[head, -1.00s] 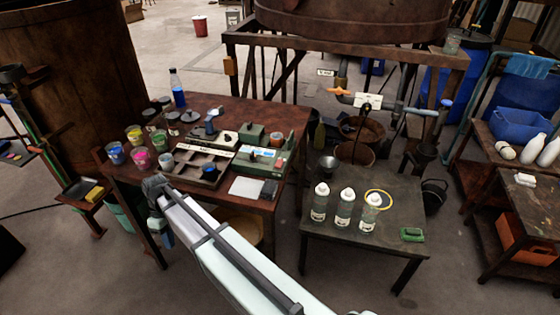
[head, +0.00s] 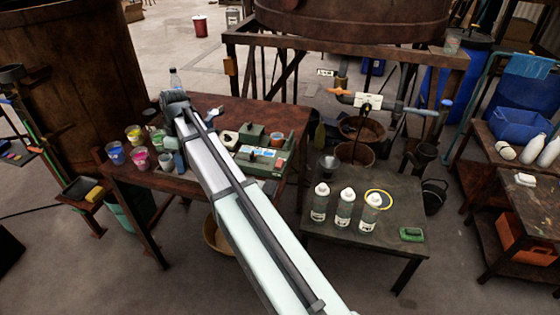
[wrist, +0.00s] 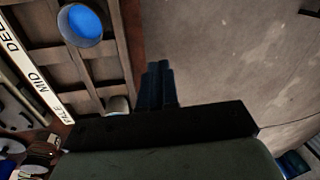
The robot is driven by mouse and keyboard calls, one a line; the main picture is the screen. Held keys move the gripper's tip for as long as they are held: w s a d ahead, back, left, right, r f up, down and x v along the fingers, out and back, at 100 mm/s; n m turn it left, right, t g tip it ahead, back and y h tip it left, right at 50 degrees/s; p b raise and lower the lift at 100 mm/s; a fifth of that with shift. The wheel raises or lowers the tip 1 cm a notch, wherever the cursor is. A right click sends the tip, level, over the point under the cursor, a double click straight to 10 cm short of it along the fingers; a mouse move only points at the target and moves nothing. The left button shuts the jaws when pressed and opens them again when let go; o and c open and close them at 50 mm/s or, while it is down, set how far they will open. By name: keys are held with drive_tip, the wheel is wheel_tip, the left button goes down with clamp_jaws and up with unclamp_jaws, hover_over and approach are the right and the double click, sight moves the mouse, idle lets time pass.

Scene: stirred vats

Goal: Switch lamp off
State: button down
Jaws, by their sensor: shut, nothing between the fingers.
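I cannot pick out a lamp or its switch for certain in either view. Green and grey boxes (head: 262,160), one with a blue label, stand on the brown table (head: 240,106); their small fittings are too small to tell. My gripper (wrist: 158,68) is shut and empty, its dark blue fingers together in the wrist view. There it is beside a compartment tray (wrist: 118,52) holding a blue cup (wrist: 80,25), near the table edge, with floor beyond.
A lower table (head: 330,246) at the right holds white-capped bottles (head: 343,208) and a green block (head: 411,235). Large rusty vats (head: 60,75) stand behind.

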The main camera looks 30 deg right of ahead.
drive_tip(key=s+d+r, duration=0.1)
drive_tip(key=d+r, duration=0.1)
drive_tip(key=d, duration=0.6)
drive_tip(key=s+d+r, duration=0.2)
drive_tip(key=d+r, duration=0.1)
drive_tip(key=d, duration=0.4)
wheel_tip(320, 180, up, 4)
drive_tip(key=m+t+h, duration=0.1)
drive_tip(key=m+h, duration=0.1)
hover_over(279, 163)
drive_tip(key=s, duration=0.2)
drive_tip(key=shift+s+a+r, duration=0.1)
drive_tip(key=shift+a+r, duration=0.05)
drive_tip(key=shift+a, duration=0.2)
wheel_tip(279, 163, down, 14)
